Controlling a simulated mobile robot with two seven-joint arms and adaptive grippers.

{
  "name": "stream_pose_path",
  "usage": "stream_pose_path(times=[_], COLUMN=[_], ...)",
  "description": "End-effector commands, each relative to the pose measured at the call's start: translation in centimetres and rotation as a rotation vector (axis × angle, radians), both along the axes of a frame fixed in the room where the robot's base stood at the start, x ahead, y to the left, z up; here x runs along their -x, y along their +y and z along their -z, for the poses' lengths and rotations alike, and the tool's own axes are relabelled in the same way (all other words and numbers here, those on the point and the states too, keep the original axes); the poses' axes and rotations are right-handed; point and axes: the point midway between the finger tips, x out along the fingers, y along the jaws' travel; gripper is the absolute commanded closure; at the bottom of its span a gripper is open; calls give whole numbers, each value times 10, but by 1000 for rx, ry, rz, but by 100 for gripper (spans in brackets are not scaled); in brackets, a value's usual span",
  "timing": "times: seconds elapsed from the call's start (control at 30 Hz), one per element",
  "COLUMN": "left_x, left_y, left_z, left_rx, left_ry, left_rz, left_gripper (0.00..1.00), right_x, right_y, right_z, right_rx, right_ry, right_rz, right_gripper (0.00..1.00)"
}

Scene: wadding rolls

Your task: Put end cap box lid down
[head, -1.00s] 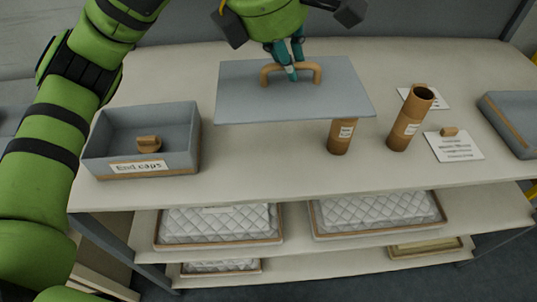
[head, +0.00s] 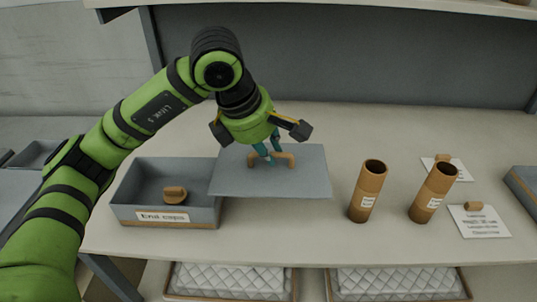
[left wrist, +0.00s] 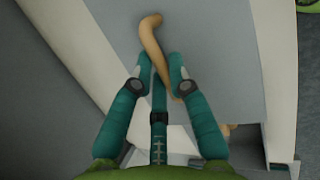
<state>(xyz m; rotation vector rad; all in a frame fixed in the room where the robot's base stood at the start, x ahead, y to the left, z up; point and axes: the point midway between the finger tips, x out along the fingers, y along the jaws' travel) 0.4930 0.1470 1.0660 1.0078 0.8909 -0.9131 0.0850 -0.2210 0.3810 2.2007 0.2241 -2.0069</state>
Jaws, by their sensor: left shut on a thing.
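The end cap box (head: 165,216) is a grey open tray with an "End caps" label, standing at the left of the table. One brown end cap (head: 174,195) lies in it. The lid (head: 300,183) is a flat grey plate with a brown arched handle (head: 285,160). My left gripper (head: 268,157) is shut on that handle and holds the lid just right of the box. The lid's left edge overlaps the box's right side in the head view; I cannot tell its height. The handle also shows between the fingers in the left wrist view (left wrist: 153,50). My right gripper is not in view.
Two brown tubes, one nearer the lid (head: 366,195) and one further right (head: 430,195), stand upright. White cards (head: 480,226) with small brown caps lie at the right. A grey box (head: 525,188) is at the right edge. Quilted rolls (head: 230,280) lie on the shelf below.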

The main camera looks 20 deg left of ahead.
Motion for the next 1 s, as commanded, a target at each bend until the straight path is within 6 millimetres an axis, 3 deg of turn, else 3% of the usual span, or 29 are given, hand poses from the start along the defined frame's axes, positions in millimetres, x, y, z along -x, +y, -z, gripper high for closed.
stream_pose_path(times=[0.2,1.0], left_x=[1,0], left_y=[0,0], left_z=[23,36], left_rx=[0,0], left_ry=[1,-1], left_rz=[1,-1], left_gripper=[100,100], right_x=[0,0], right_y=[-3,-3], right_z=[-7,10], right_rx=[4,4], right_ry=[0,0], right_rz=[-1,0], right_gripper=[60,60])
